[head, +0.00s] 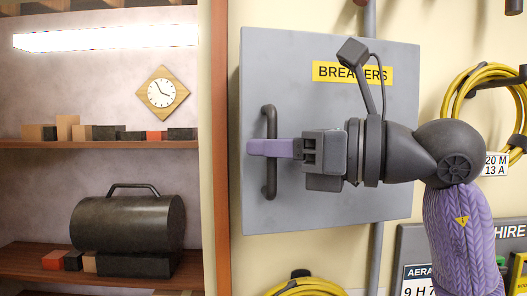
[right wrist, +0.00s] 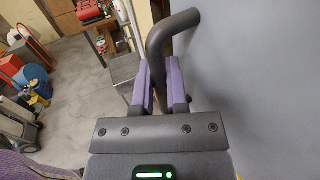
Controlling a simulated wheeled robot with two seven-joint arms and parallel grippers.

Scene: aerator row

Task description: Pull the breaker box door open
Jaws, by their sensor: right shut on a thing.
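The breaker box door (head: 330,210) is a grey panel on the cream wall, with a yellow BREAKERS label (head: 330,72). I see no gap along its edges in the head view, and it looks closed. A dark vertical bar handle (head: 268,186) sits near its left edge. My right gripper (head: 270,147) comes from the right across the door, its purple fingers shut on the middle of the handle. In the right wrist view, the fingers (right wrist: 158,75) are on either side of the handle (right wrist: 165,32), beside the grey door face (right wrist: 255,80). My left gripper is not in view.
Shelves with a dark cylindrical case (head: 128,222) and a clock (head: 161,93) are left of a wooden post (head: 220,150). Yellow hose coils (head: 460,90) hang at right. The right wrist view shows open floor (right wrist: 80,100) and a red toolbox (right wrist: 88,9).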

